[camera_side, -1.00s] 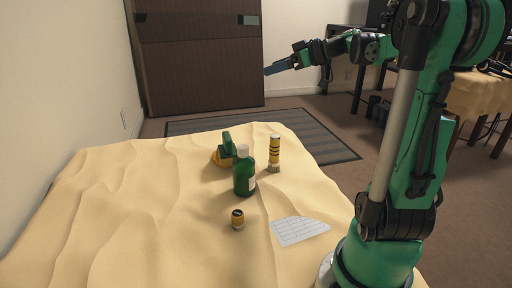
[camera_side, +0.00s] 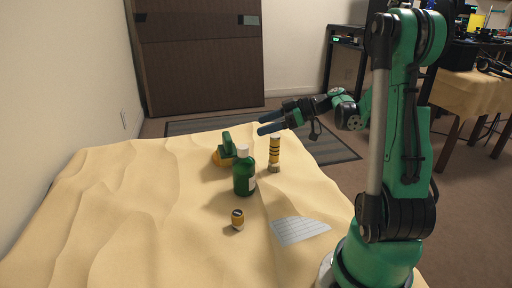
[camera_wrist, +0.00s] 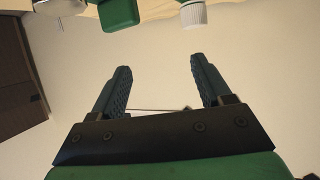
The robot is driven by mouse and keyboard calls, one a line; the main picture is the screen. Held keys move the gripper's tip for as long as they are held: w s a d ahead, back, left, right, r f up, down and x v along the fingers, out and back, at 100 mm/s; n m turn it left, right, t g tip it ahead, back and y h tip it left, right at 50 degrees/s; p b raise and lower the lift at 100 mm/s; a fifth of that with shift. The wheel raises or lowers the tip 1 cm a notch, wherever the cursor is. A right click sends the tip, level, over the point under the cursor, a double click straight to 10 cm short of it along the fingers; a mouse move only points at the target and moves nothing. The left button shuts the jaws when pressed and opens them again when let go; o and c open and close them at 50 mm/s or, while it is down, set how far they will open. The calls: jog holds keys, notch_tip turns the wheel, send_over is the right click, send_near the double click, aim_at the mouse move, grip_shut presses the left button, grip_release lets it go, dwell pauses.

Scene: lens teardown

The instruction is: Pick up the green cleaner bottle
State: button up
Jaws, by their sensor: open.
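The green cleaner bottle (camera_side: 244,178) with a white cap stands upright on the sand-coloured cloth, near the middle of the side view. In the wrist view its white ribbed cap (camera_wrist: 193,14) shows at the top edge, with most of the bottle out of frame. My gripper (camera_side: 262,125) is open and empty, in the air above and a little to the right of the bottle, apart from it. In the wrist view both dark ridged fingers (camera_wrist: 158,76) are spread with nothing between them.
A yellow-and-black tube with a brush end (camera_side: 274,155) stands close behind the bottle at right. A green-and-yellow tool (camera_side: 225,152) is behind left. The cloth's left side (camera_side: 130,210) is clear.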

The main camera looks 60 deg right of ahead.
aim_at(244, 153)
jog(key=shift+n+g+y, duration=0.4)
jog(key=shift+n+y, duration=0.2)
jog(key=shift+n, duration=0.1)
jog(key=a+f, duration=0.1)
jog(key=a, duration=0.1)
jog(key=w+a+f, duration=0.1)
jog(key=f, duration=0.1)
jog(key=w+a+f, duration=0.1)
jog(key=a+f, duration=0.1)
jog(key=shift+w+a+f, duration=0.1)
jog(key=shift+a+f, duration=0.1)
jog(key=shift+a, duration=0.15)
jog(key=shift+w+a+f, duration=0.2)
jog(key=shift+w+a, duration=0.05)
jog(key=shift+w, duration=0.2)
grip_shut()
